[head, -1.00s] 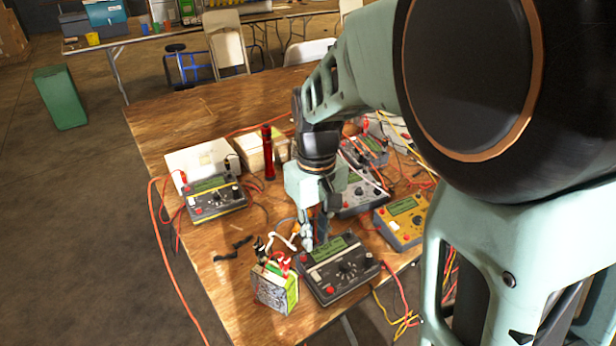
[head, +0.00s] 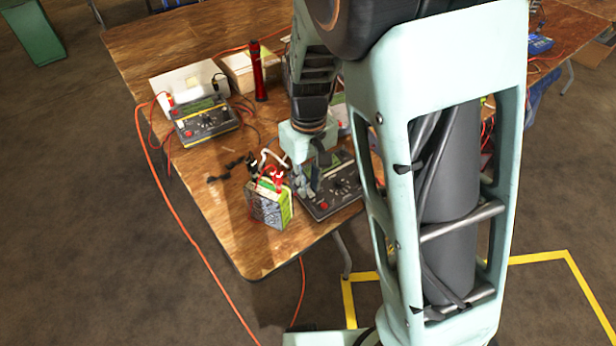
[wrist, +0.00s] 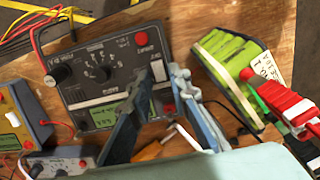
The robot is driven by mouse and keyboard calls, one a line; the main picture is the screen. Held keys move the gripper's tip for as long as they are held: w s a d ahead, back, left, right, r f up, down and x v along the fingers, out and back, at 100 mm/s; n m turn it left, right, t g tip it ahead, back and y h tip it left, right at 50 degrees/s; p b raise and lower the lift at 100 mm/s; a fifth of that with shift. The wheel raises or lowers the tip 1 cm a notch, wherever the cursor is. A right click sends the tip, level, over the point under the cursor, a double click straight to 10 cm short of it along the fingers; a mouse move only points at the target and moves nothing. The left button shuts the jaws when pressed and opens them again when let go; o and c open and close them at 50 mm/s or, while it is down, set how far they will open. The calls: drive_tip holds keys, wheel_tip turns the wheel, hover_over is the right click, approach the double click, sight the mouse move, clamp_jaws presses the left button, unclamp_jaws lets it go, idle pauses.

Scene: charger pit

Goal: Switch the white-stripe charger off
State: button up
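The dark grey charger with a thin pale stripe (head: 335,190) sits near the table's front edge, partly hidden by my arm in the head view. In the wrist view the fingers of my gripper (wrist: 160,75) are apart, with the tips over the charger's face near the switch. Whether they touch it I cannot tell.
A green-yellow battery pack (head: 270,205) with red and black leads stands close beside the charger; it also shows in the wrist view (wrist: 228,72). Another charger (head: 207,120) and a red cylinder (head: 258,72) are farther back. A yellow charger (wrist: 20,105) is nearby. Orange cable hangs over the table edge.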

clamp_jaws()
drive_tip(key=shift+f+b, duration=0.1)
drive_tip(key=shift+b, duration=0.3)
drive_tip(key=t+b, duration=0.1)
drive_tip(key=y+b, duration=0.1)
drive_tip(key=b, duration=0.1)
drive_tip(key=shift+s+d+t, duration=0.15)
drive_tip(key=shift+s+t, duration=0.15)
drive_tip(key=shift+t, duration=0.1)
drive_tip(key=shift+t+y+b, duration=0.3)
drive_tip(key=shift+t+b, duration=0.1)
drive_tip(key=shift+b, duration=0.05)
